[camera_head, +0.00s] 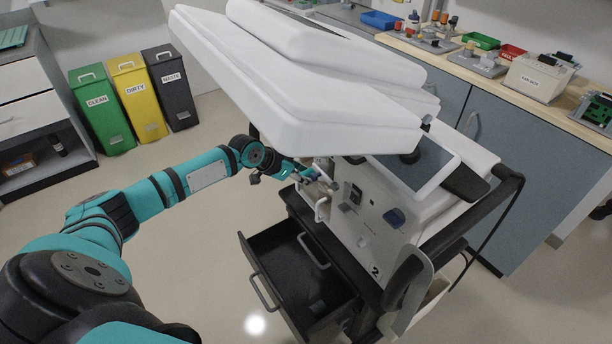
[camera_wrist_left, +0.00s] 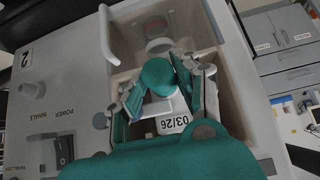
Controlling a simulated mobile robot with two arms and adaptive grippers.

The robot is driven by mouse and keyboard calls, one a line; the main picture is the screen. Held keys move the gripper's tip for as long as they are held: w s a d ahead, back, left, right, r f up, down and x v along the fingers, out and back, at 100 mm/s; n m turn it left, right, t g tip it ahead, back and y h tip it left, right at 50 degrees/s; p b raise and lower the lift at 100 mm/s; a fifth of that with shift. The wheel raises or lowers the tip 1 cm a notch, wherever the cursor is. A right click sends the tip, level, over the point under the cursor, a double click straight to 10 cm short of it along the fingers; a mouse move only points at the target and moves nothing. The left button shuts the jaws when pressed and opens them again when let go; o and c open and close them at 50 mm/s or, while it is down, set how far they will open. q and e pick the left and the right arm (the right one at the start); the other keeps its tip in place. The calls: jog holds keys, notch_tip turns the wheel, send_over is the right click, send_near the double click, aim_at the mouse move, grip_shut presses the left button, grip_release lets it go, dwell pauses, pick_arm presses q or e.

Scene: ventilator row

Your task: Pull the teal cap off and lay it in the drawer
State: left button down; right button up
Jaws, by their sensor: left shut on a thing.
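The teal cap (camera_wrist_left: 158,77) is round and sits between the two fingertips of my left gripper (camera_wrist_left: 160,88) in the wrist view. The gripper is shut on it, inside an open-fronted compartment (camera_wrist_left: 120,55) of the white ventilator. A white part lies just beside the cap; I cannot tell whether they are still joined. In the head view my left gripper (camera_head: 322,183) is at the ventilator's (camera_head: 365,225) front, and the cap is too small to make out. The black drawer (camera_head: 283,262) below stands pulled open. My right gripper is not in view.
Green, yellow and black bins (camera_head: 138,98) stand at the left. The floor left of the drawer is clear.

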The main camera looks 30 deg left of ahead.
pick_arm(q)
jog(key=shift+s+a, duration=0.1)
jog(key=shift+s, duration=0.2)
jog(key=shift+s+f+p, duration=0.15)
jog(key=shift+p, duration=0.2)
dwell(0.3)
jog(key=shift+s+a+p, duration=0.35)
jog(key=shift+s, duration=0.45)
jog(key=shift+s+a+p, duration=0.35)
jog(key=shift+s+a, duration=0.05)
jog(key=shift+s, duration=0.35)
jog(key=shift+s+a+p, duration=0.35)
jog(key=shift+s, duration=0.45)
